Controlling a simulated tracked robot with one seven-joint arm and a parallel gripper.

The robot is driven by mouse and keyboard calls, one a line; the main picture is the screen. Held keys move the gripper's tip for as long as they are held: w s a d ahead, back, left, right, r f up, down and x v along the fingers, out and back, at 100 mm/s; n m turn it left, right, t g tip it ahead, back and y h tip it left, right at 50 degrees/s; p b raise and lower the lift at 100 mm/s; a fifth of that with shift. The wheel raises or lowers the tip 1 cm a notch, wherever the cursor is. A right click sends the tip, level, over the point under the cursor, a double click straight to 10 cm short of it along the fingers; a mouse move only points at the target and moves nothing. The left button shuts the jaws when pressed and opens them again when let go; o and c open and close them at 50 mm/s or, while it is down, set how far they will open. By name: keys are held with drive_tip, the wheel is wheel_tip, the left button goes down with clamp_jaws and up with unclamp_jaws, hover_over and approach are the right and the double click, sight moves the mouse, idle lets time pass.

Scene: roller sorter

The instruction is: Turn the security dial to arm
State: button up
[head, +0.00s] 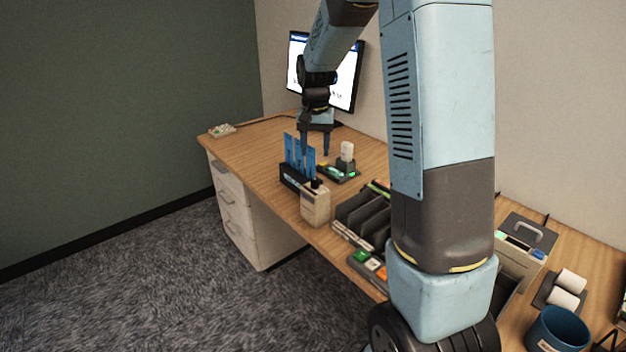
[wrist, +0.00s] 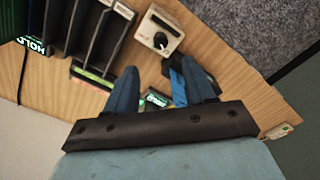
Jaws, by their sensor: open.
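The security dial is a black knob (wrist: 160,40) on a cream box (wrist: 148,28) with small markings around it, at the top middle of the wrist view. A light mark shows on the knob, but I cannot read its setting. In the head view the cream box (head: 316,207) stands upright near the desk's front edge, with its dark knob (head: 316,184) on top. My gripper (head: 315,153) is open and empty, above the desk and farther back than the box. In the wrist view its blue fingertips (wrist: 159,70) are apart and clear of the knob.
A black holder with upright blue cards (head: 300,155) stands right beside the box. Behind are a charger with a white device (head: 347,152) and a monitor (head: 343,85). Black slotted trays (head: 365,212) and a button panel (head: 368,264) lie toward the right. The desk's far left (head: 245,145) is mostly clear.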

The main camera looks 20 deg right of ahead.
sight(315, 181)
wheel_tip(315, 181, down, 11)
drive_tip(key=shift+r, duration=0.1)
idle(0.3)
